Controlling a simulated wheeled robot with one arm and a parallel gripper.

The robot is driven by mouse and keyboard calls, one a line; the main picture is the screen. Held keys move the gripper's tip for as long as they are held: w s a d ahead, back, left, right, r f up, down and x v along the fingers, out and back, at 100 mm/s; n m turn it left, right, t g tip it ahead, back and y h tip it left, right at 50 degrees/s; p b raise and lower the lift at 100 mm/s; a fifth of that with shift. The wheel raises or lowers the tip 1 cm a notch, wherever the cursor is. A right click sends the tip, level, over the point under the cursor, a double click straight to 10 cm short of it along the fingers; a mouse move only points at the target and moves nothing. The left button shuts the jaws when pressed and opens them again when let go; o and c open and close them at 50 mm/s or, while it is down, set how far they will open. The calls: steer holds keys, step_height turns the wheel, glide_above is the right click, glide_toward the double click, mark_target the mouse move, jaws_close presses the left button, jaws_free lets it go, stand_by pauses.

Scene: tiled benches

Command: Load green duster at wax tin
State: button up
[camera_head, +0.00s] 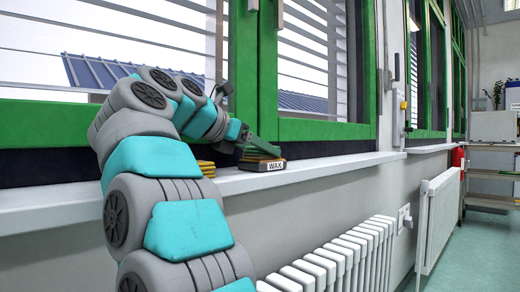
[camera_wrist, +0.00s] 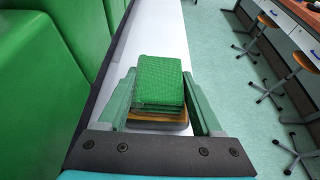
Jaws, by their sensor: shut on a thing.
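My gripper (camera_wrist: 158,76) is shut on a green duster (camera_wrist: 160,78), a folded square cloth with a finger on either side. In the head view my gripper (camera_head: 264,148) is over the window sill, right at the wax tin (camera_head: 272,165), a low dark box with a white WAX label. The duster is directly above the tin; in the wrist view a tan and grey edge (camera_wrist: 158,124) shows beneath it. I cannot tell whether the duster touches the tin. The duster is mostly hidden by my gripper in the head view.
A yellow stack (camera_head: 206,168) lies on the white sill (camera_head: 330,167) left of the tin. Green window frames (camera_head: 300,130) rise behind. A white radiator (camera_head: 340,255) stands below the sill. The sill right of the tin is clear. Stools (camera_wrist: 262,28) stand far off on the floor.

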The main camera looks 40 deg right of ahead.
steer(key=shift+r+p, duration=2.55)
steer(key=shift+r, duration=0.9)
steer(key=shift+s, duration=0.15)
